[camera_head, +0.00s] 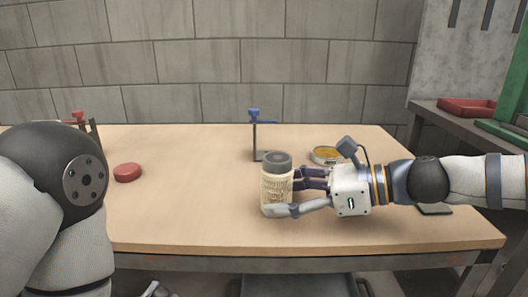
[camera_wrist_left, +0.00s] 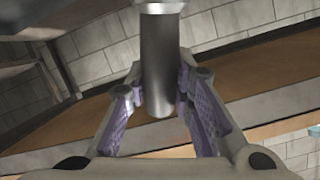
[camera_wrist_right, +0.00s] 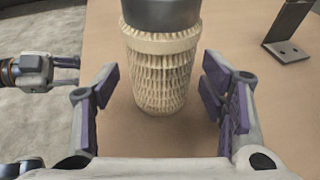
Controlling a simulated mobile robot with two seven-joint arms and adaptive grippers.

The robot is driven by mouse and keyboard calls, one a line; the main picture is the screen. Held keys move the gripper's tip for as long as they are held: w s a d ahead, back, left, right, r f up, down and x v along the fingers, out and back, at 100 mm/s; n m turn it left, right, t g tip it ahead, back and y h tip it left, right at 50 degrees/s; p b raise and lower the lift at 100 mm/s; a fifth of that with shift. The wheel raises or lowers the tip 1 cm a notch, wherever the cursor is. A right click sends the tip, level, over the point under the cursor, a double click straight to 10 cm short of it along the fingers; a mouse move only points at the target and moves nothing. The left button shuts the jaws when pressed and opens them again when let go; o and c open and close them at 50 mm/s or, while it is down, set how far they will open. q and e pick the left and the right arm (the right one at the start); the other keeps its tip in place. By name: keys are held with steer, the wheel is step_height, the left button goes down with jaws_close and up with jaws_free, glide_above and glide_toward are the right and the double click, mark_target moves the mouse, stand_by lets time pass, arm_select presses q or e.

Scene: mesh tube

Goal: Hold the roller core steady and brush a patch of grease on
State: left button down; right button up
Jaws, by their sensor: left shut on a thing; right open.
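The roller core (camera_head: 276,188) is a beige mesh tube with a dark grey top, upright on the table. It also shows in the right wrist view (camera_wrist_right: 160,75). My right gripper (camera_head: 285,193) reaches in from the right, its open fingers on either side of the core, with gaps in the right wrist view (camera_wrist_right: 160,85). My left gripper (camera_wrist_left: 163,95) is shut on a dark grey handle (camera_wrist_left: 159,55) with a silver collar, probably the brush; its far end is out of view. A round dish with orange-yellow grease (camera_head: 328,153) sits behind my right gripper.
A blue-topped clamp stand (camera_head: 255,135) stands behind the core. A red round object (camera_head: 128,172) lies at the table's left, near a red-topped clamp (camera_head: 78,117). A red tray (camera_head: 468,107) is on a side bench at right. The table (camera_head: 190,215) is clear left of the core.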

arm_select(q)
steer(key=shift+w+a, duration=0.15)
steer(key=shift+a, duration=0.05)
arm_select(e)
steer(key=shift+w+a+f, duration=0.15)
steer(key=shift+a, duration=0.2)
arm_select(q)
steer(key=shift+d+r, duration=0.1)
arm_select(e)
steer(key=shift+d, duration=0.15)
steer(key=shift+c, duration=0.8)
steer(key=c, duration=0.7)
